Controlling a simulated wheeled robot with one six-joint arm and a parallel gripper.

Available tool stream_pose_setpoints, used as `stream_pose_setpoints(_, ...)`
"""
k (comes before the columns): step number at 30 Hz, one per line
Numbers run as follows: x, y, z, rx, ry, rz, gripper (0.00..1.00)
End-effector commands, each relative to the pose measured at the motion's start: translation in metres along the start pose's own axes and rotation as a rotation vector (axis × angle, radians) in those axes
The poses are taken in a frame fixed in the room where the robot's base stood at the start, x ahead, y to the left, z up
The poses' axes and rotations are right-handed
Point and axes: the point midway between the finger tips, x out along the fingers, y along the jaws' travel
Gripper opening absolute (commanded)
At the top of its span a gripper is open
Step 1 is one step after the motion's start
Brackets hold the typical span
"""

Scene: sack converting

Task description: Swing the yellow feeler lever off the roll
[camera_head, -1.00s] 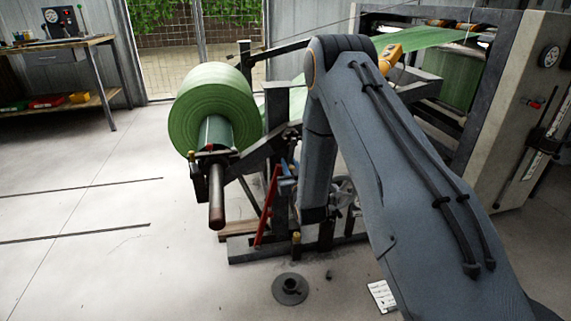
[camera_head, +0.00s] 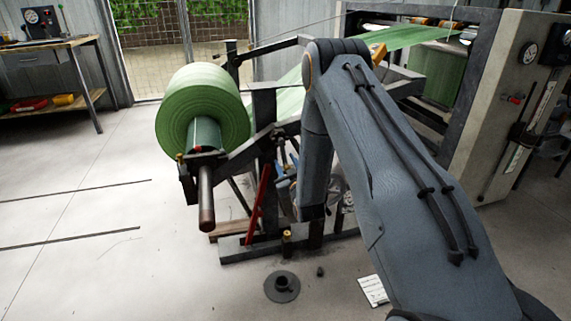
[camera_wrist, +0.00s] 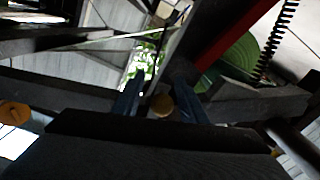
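The green roll (camera_head: 203,112) sits on its shaft at the left of the stand in the head view. Part of it also shows in the wrist view (camera_wrist: 238,62). I cannot clearly make out a yellow feeler lever against the roll. My gripper's blue fingers (camera_wrist: 158,100) stand apart in the wrist view, and a round tan-yellow knob (camera_wrist: 162,105) shows between them. I cannot tell whether they touch it. In the head view my forearm hides most of the gripper; blue parts show beside the stand (camera_head: 284,182).
A red bar (camera_head: 258,203) slants beside the stand and is close in the wrist view (camera_wrist: 232,35). A coil spring (camera_wrist: 277,38) hangs at the upper right. A yellow piece (camera_head: 379,51) shows by the web. A dark round base (camera_head: 282,287) lies on the floor. Floor at left is open.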

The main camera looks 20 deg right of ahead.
Motion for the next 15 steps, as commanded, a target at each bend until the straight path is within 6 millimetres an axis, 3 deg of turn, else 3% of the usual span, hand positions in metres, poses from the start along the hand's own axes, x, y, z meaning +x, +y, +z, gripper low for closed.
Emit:
stream_pose_setpoints(7,-0.012,0.000,0.000,0.000,-0.002,-0.001,0.38)
stream_pose_setpoints(15,-0.056,0.001,0.000,0.000,-0.003,0.000,0.38)
